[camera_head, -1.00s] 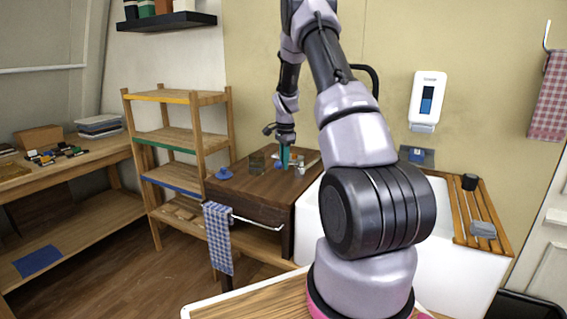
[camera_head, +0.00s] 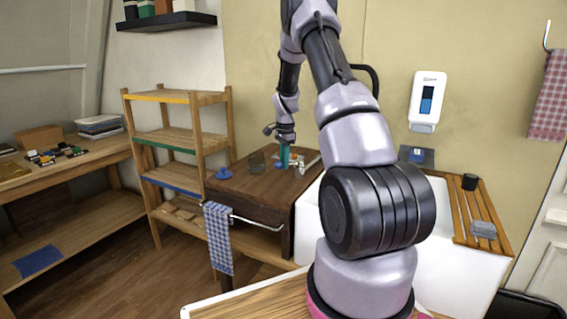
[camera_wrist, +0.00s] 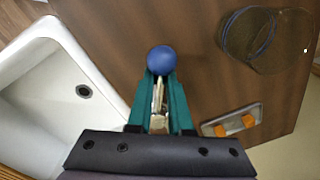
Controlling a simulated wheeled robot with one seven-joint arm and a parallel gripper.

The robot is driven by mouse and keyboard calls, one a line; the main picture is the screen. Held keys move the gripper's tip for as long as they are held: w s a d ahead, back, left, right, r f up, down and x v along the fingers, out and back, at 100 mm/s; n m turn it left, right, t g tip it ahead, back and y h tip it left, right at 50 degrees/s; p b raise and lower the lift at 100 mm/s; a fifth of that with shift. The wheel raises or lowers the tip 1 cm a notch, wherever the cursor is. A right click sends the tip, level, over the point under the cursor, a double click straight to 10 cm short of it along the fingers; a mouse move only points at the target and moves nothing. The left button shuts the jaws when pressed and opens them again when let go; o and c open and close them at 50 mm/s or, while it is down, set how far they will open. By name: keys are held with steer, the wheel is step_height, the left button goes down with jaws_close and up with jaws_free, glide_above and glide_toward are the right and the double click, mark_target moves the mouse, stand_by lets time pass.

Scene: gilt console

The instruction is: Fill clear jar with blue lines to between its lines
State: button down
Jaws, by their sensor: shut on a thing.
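The clear jar (camera_head: 257,161) stands on the dark wooden counter (camera_head: 255,190), left of my gripper. In the wrist view it is the round see-through vessel with blue lines (camera_wrist: 250,38) at upper right; any contents cannot be made out. My gripper (camera_head: 284,163) points down over the counter. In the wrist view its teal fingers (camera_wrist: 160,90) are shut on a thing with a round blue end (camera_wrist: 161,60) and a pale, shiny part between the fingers. The rest of that thing is hidden.
A small tray with orange pieces (camera_wrist: 232,121) lies right of my fingers in the wrist view. A white sink (camera_wrist: 50,85) borders the counter. A blue object (camera_head: 224,173) sits at the counter's left end. A checked towel (camera_head: 218,238) hangs in front.

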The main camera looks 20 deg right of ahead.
steer(key=shift+s+a+f+n, duration=0.1)
steer(key=shift+s+a+n, duration=0.2)
steer(key=shift+s+n, duration=0.7)
steer(key=shift+w, duration=0.2)
steer(key=c, duration=0.8)
jaws_free()
steer(key=shift+d, duration=0.15)
steer(key=shift+s+d+r, duration=0.1)
steer(key=shift+s+r, duration=0.05)
steer(key=shift+r, duration=2.6)
steer(key=shift+s+d+r, duration=0.1)
steer(key=shift+s+r, duration=0.05)
steer(key=shift+r, duration=2.55)
